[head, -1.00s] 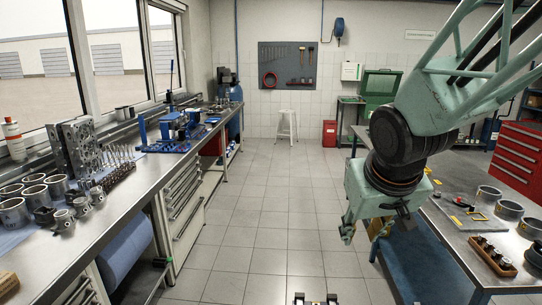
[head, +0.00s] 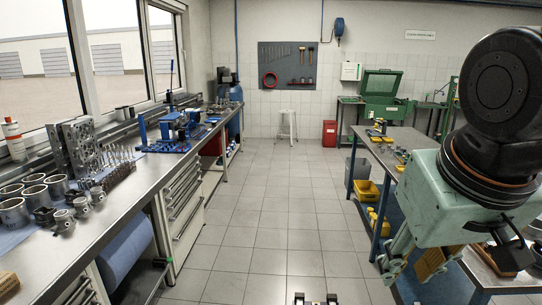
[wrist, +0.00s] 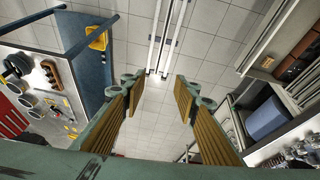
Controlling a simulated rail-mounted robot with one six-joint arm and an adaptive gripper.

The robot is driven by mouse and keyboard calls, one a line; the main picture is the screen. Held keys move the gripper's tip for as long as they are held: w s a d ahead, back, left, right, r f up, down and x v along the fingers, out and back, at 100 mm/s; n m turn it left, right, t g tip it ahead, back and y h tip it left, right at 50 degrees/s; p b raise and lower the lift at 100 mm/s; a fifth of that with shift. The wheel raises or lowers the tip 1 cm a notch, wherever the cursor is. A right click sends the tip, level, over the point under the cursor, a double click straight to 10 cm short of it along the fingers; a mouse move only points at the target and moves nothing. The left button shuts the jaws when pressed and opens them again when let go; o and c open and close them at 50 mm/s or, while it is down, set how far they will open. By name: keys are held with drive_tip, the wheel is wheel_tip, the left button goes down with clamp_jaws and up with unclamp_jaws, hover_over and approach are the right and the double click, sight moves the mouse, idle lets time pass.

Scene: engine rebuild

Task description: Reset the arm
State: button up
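My arm is at the right of the head view, with the pale green wrist body and black joints close to the camera. My gripper (head: 408,270) points down beside the right bench and is partly cut off and overlapped by the arm. In the wrist view my gripper (wrist: 157,86) is open, with its two ribbed, brownish finger pads wide apart. Nothing is between them, only the tiled floor (wrist: 150,110) well beyond.
The long left bench (head: 130,195) holds cylinder liners (head: 35,193), pistons and cylinder heads (head: 80,145). The right bench (head: 408,135) has a yellow bin (head: 367,190) below it. A white stool (head: 288,124) stands at the back. The middle aisle (head: 270,215) is clear.

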drive_tip(key=s+a+r, duration=0.1)
drive_tip(key=s, duration=1)
drive_tip(key=shift+a+g+y, duration=0.25)
drive_tip(key=shift+g+y, duration=0.05)
drive_tip(key=shift+y, duration=0.1)
